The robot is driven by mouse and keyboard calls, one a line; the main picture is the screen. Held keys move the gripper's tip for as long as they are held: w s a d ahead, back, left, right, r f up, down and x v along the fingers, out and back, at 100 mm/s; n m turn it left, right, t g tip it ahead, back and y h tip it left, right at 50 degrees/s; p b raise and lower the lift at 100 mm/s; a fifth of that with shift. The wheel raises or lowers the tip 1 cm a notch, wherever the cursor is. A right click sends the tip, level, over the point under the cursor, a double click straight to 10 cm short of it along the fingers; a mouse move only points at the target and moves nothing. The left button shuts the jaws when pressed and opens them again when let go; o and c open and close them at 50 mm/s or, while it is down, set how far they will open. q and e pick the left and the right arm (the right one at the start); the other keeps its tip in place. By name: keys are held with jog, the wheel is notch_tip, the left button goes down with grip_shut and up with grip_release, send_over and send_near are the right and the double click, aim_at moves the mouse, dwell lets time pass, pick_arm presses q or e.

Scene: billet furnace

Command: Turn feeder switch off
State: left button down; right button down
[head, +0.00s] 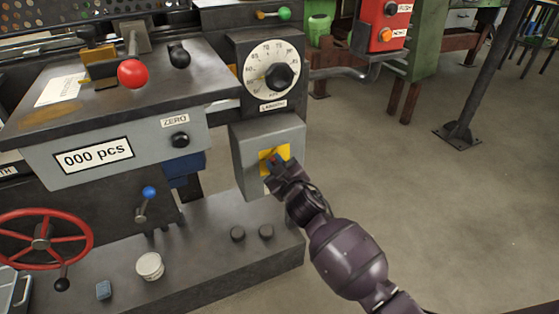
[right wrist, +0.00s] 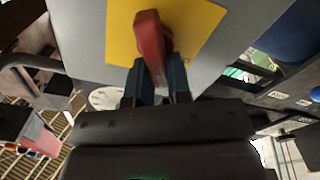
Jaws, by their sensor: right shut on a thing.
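The feeder switch is a red handle (right wrist: 150,40) on a yellow plate (head: 266,160). The plate is on the front of a grey box (head: 247,146) below the dial. My right gripper (head: 276,163) is at the plate and covers most of the handle in the head view. In the right wrist view my right gripper (right wrist: 156,82) has its two fingers on either side of the red handle, shut on it. The handle's full angle is hard to tell. My left gripper is not in view.
Above the box is a round dial (head: 271,77). To the left are a red ball knob (head: 132,74), a counter reading 000 pcs (head: 93,157) and a red handwheel (head: 42,240). A red button box (head: 385,25) stands behind.

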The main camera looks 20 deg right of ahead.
jog(key=n, duration=0.2)
jog(key=shift+a+n, duration=0.2)
jog(key=shift+n, duration=0.2)
pick_arm(q)
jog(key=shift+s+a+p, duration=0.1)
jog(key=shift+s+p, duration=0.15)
jog(key=shift+p, duration=0.1)
pick_arm(e)
jog(key=shift+a+f+n, duration=0.1)
jog(key=shift+f+n, duration=0.2)
jog(key=shift+n, duration=1.2)
jog(key=shift+a+f+n, duration=0.1)
jog(key=shift+f+n, duration=0.2)
jog(key=shift+n, duration=1.2)
jog(key=shift+a+f+n, duration=0.1)
jog(key=shift+f+n, duration=0.2)
jog(key=shift+n, duration=1.2)
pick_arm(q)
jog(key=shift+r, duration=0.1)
pick_arm(e)
jog(key=c, duration=1.1)
grip_release()
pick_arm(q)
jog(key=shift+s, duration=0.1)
pick_arm(e)
jog(key=shift+o, duration=0.2)
jog(key=shift+s, duration=0.15)
